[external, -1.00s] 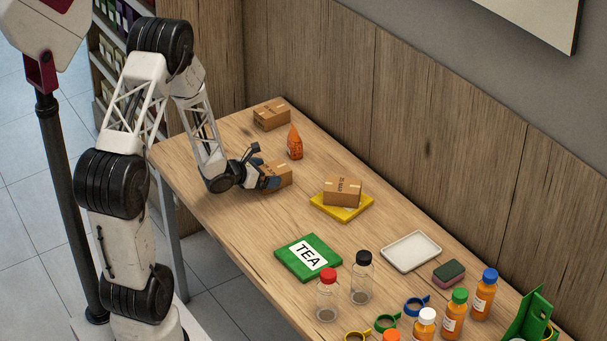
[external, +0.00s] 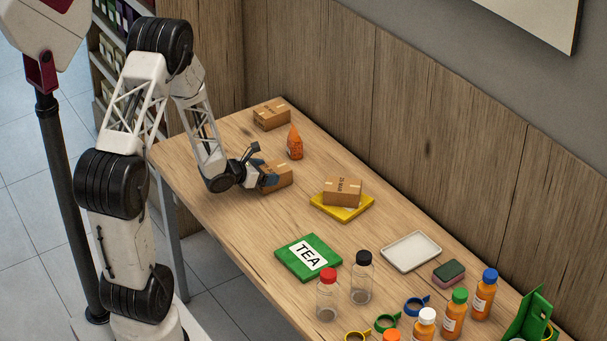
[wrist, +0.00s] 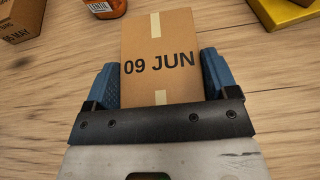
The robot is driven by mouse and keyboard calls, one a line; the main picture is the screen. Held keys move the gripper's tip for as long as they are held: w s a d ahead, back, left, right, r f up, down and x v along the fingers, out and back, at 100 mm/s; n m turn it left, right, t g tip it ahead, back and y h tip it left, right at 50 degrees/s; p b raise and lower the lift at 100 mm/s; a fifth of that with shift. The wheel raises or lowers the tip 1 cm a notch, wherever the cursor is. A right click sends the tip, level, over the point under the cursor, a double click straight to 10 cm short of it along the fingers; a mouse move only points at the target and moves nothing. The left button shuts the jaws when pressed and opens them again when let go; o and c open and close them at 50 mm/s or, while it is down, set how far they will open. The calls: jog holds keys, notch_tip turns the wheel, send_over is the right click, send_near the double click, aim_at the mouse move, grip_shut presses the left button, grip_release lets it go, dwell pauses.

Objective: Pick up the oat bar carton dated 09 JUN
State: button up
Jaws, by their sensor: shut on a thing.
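The oat bar carton (wrist: 161,62) is a brown box with "09 JUN" printed on its face, filling the middle of the wrist view. My gripper (wrist: 160,84) is shut on it, with a blue finger pad against each side. In the external view the same carton (external: 283,174) sits between the fingers of my gripper (external: 268,175), at or just above the table. I cannot tell whether it touches the wood. A second carton (external: 342,190) is on a yellow pad (external: 328,211). A third carton (external: 271,114) stands at the far end; one in the wrist view (wrist: 18,18) reads "MAY".
A green TEA box (external: 291,262), two clear jars (external: 327,300), a white tray (external: 410,251), a sponge (external: 449,271) and several juice bottles (external: 454,313) fill the near end. Bare table lies around my gripper.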

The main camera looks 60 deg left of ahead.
jog(key=shift+r, duration=0.8)
notch_tip(320, 180, up, 2)
jog(key=s+d, duration=0.4)
jog(key=s, duration=0.3)
jog(key=s+d+r, duration=0.1)
jog(key=s+d, duration=0.3)
jog(key=s, duration=0.3)
jog(key=shift+r, duration=0.1)
